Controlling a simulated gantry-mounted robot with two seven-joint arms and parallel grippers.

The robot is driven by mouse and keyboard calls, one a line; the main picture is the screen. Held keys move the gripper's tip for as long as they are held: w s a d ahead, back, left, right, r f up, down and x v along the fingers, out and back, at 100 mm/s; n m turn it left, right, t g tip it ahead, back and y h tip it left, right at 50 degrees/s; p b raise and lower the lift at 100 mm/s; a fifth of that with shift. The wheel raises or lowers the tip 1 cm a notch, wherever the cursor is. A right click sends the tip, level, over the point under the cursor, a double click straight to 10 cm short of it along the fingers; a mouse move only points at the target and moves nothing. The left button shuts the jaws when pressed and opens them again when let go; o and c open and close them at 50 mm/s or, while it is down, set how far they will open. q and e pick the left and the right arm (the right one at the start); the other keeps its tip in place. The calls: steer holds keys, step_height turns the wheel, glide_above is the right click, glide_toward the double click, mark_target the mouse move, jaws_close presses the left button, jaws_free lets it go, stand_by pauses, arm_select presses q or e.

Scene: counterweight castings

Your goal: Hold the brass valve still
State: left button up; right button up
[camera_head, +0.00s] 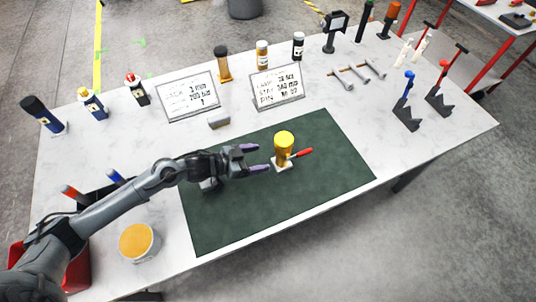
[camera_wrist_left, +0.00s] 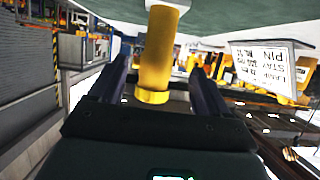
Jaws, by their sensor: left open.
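The brass valve (camera_head: 284,143) stands upright on the green mat (camera_head: 335,165), with a light base and a red lever (camera_head: 301,153) pointing right. My left gripper (camera_head: 257,158) comes in from the left, its purple-tipped fingers spread and pointing at the valve, just left of it. In the left wrist view the yellow valve body (camera_wrist_left: 160,55) shows between the two dark fingers (camera_wrist_left: 160,85), with a gap on each side. The lever is not clear in that view. My right gripper is not in view.
A tub with an orange top (camera_head: 138,241) stands at front left. Sign boards (camera_head: 277,86), bottles and a grey block (camera_head: 219,122) stand behind the mat. The mat right of the valve is clear.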

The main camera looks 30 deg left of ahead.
arm_select(q)
steer(key=shift+v, duration=1)
steer(key=shift+d, duration=0.1)
steer(key=s+d+y, duration=0.1)
steer(key=s+d+f+n+y, duration=0.1)
steer(key=s+d+f+y, duration=0.1)
steer(key=d, duration=0.1)
steer(key=shift+s+t, duration=0.25)
steer(key=shift+t, duration=0.05)
steer(key=s+y, duration=0.1)
steer(key=s+n, duration=0.1)
steer(key=s+y, duration=0.1)
steer(key=s, duration=0.1)
steer(key=shift+d+f+n+g+y, duration=0.3)
steer(key=shift+d+f+n+g, duration=0.1)
steer(key=s+n+g+y, duration=0.1)
steer(key=s+g, duration=0.1)
steer(key=s, duration=0.3)
steer(key=s+a+n+g+y, duration=0.1)
steer(key=s+g, duration=0.1)
steer(key=s, duration=0.3)
steer(key=s+g, duration=0.2)
steer(key=s, duration=0.4)
steer(key=shift+a+f+n+y, duration=0.25)
steer(key=shift+a+n+y, duration=0.1)
steer(key=shift+n+y, duration=0.05)
steer(key=shift+s+g, duration=0.4)
steer(key=shift+s, duration=0.15)
steer(key=shift+r, duration=0.1)
